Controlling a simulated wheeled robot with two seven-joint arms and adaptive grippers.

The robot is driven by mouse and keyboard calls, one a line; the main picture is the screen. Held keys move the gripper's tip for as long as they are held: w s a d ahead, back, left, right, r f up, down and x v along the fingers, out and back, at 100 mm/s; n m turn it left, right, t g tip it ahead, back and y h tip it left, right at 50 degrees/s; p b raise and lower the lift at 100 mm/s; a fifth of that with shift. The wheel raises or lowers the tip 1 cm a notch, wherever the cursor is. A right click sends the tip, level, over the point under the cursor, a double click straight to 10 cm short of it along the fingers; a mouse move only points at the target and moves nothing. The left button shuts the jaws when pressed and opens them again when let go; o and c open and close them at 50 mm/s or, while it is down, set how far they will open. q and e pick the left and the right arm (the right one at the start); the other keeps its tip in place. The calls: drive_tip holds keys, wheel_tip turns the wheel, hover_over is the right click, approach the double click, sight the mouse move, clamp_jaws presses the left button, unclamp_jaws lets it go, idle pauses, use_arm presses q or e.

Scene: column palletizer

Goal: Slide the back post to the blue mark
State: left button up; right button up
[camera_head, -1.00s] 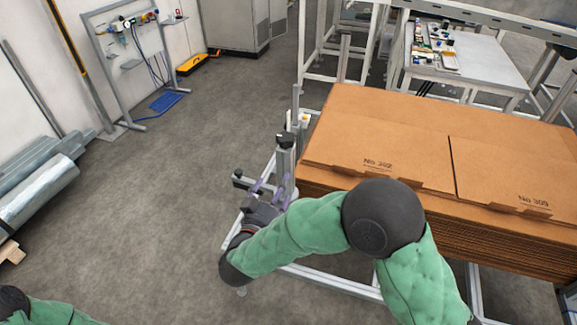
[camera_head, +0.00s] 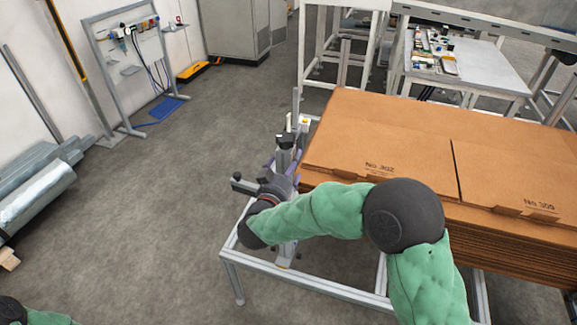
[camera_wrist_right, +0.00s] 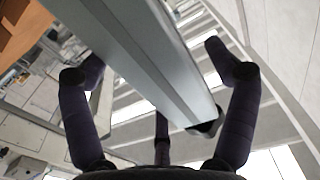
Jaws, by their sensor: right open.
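An upright grey metal post (camera_head: 285,158) with a black clamp stands at the left edge of the cardboard stack, on a pale metal frame (camera_head: 228,262). A thinner upright (camera_head: 296,103) rises just behind it. I cannot tell for certain which is the back post. My right gripper (camera_head: 283,172) is at the nearer post, low on it, partly hidden by its own wrist. In the right wrist view a grey post (camera_wrist_right: 150,60) runs between the open dark fingers of my right gripper (camera_wrist_right: 155,85), with gaps visible beside it. I cannot make out a blue mark. My left gripper is out of view.
The cardboard stack (camera_head: 385,135) stands immediately right of the post. A worktable (camera_head: 470,65) stands behind. The floor between is clear.

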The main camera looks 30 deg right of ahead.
drive_tip(key=c, duration=1.7)
drive_tip(key=p+x, duration=0.1)
drive_tip(key=x, duration=1.1)
drive_tip(key=shift+w+d+r, duration=0.1)
drive_tip(key=shift+r, duration=0.1)
drive_tip(key=o, duration=1.5)
drive_tip(key=shift+o, duration=1)
drive_tip(key=shift+w+d+f, duration=0.1)
drive_tip(key=shift+w+f, duration=0.05)
drive_tip(key=shift+f, duration=0.05)
drive_tip(key=v, duration=1.2)
